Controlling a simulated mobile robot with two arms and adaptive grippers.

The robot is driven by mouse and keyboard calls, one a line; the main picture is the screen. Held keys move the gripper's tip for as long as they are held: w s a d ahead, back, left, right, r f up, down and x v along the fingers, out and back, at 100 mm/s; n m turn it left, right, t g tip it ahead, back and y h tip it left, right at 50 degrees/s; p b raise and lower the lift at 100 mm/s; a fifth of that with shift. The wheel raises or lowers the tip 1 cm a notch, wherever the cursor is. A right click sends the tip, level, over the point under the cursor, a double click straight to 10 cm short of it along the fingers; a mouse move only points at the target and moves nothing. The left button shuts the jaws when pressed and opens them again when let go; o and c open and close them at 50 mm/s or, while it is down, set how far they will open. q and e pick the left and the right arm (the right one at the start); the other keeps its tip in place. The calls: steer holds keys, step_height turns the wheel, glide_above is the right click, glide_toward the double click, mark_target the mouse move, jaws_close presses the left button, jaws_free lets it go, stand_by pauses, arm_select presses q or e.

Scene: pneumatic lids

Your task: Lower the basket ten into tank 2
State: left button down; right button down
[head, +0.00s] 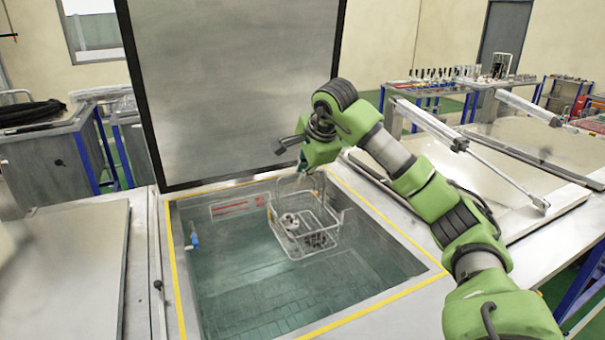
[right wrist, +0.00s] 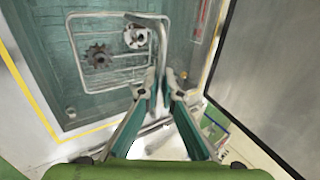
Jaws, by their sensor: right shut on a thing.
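The wire basket (head: 312,252) hangs from my right gripper (head: 306,170) inside the opening of the tank (head: 240,300), near its back right part. It looks roughly level and holds several metal parts. In the right wrist view the fingers of my right gripper (right wrist: 161,80) are closed on the basket's upright handle, and a gear and a round part lie in the basket (right wrist: 90,92) beyond them. The tank has a yellow-edged rim and greenish liquid; I cannot tell how deep the basket sits in it. I cannot read a tank number. My left gripper is out of view.
The tank's big grey lid (head: 235,90) stands open behind the opening. A closed lid (head: 65,270) lies to the left. To the right, a pneumatic cylinder (head: 430,125) and rod lie over another lid. A small blue item (head: 194,240) is on the tank's left wall.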

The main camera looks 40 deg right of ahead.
mark_target(301, 232)
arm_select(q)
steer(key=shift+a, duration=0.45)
arm_select(e)
steer(key=shift+r, duration=0.15)
